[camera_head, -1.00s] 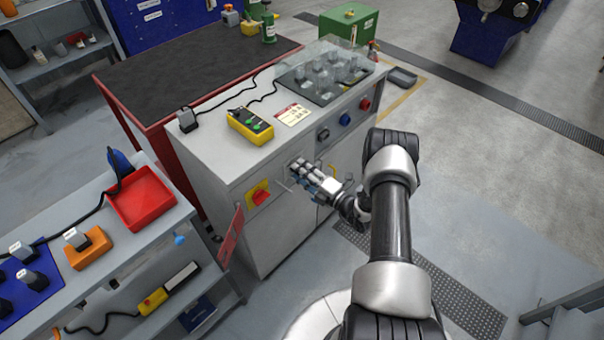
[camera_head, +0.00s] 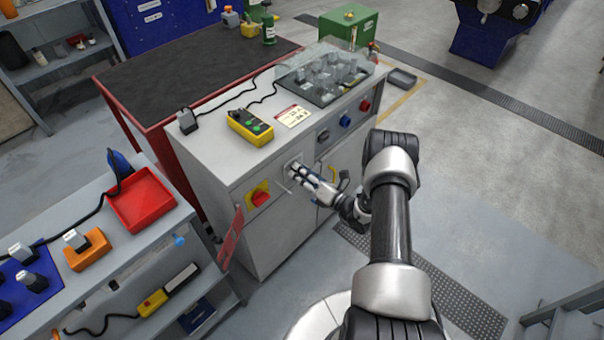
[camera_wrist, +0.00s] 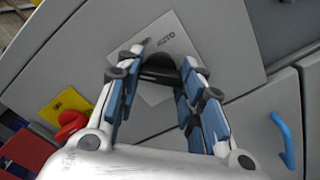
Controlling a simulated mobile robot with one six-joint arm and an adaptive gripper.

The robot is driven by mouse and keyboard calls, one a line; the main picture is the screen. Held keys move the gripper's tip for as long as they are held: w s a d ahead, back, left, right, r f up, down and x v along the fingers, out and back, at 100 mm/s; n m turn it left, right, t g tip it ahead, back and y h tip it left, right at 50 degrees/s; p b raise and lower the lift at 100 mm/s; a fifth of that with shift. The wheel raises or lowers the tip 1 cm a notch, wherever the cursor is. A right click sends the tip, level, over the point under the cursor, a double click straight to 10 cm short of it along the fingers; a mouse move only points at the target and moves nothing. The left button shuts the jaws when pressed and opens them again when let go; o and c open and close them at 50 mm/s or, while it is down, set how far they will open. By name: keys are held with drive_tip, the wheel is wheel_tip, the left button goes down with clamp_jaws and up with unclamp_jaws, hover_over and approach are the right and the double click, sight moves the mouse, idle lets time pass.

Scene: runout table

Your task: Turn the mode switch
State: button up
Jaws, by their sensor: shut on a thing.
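The mode switch is a black knob (camera_wrist: 158,70) on a pale square plate (camera_wrist: 172,38) with the word AUTO near one corner. The plate also shows on the front of the grey cabinet in the head view (camera_head: 291,162). My gripper (camera_head: 298,171) reaches the plate from the front right. In the wrist view its blue-padded fingers (camera_wrist: 160,76) are closed on both sides of the knob. The fingers and the knob's dark shadow hide part of it, so its exact pointing direction is hard to tell.
A red rotary switch (camera_head: 260,198) on a yellow plate sits left of the gripper. Blue (camera_head: 345,120) and red (camera_head: 365,104) knobs are to the right. A yellow pendant box (camera_head: 250,127) lies on the cabinet top. A blue handle (camera_wrist: 283,138) shows in the wrist view.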

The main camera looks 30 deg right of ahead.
idle(0.4)
drive_tip(key=o, duration=1.1)
drive_tip(key=v, duration=1.2)
